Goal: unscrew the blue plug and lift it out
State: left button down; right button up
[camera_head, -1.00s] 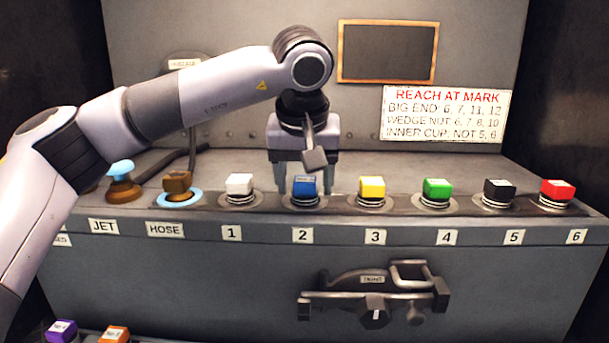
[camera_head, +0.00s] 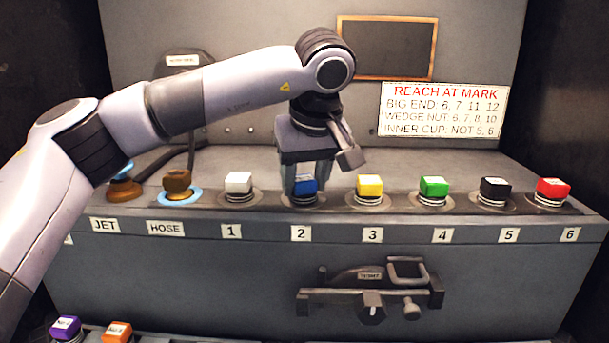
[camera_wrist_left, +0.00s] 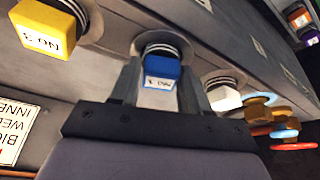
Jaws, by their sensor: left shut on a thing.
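The blue plug (camera_head: 304,186) sits upright in the socket above label 2 on the grey ledge. Its cap, with a white label, also shows in the left wrist view (camera_wrist_left: 161,72). My left gripper (camera_head: 305,188) reaches down from above and is shut on the blue plug, one finger on each side of the cap. In the left wrist view its fingers (camera_wrist_left: 158,85) flank the cap, and the ringed neck shows beyond. My right gripper is in neither view.
A white plug (camera_head: 238,186) stands to the left and a yellow plug (camera_head: 369,188) to the right, both close by. Green (camera_head: 434,190), black (camera_head: 495,191) and red (camera_head: 552,191) plugs continue the row. A latch fitting (camera_head: 372,289) is on the front face below.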

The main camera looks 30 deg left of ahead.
pick_arm(q)
jog(key=shift+r+n+g+p, duration=0.1)
jog(key=shift+n+g+p, duration=0.3)
jog(key=shift+n+p, duration=0.45)
jog(key=shift+n+g+y, duration=0.3)
jog(key=shift+n, duration=0.85)
jog(key=shift+p, duration=0.35)
jog(key=shift+w+n+g, duration=0.1)
jog(key=shift+n+g, duration=0.2)
jog(key=shift+n, duration=0.3)
jog(key=shift+d+n, duration=0.1)
jog(key=shift+n, duration=0.5)
jog(key=shift+n+g, duration=0.4)
jog(key=shift+n, duration=0.4)
jog(key=shift+w, duration=0.1)
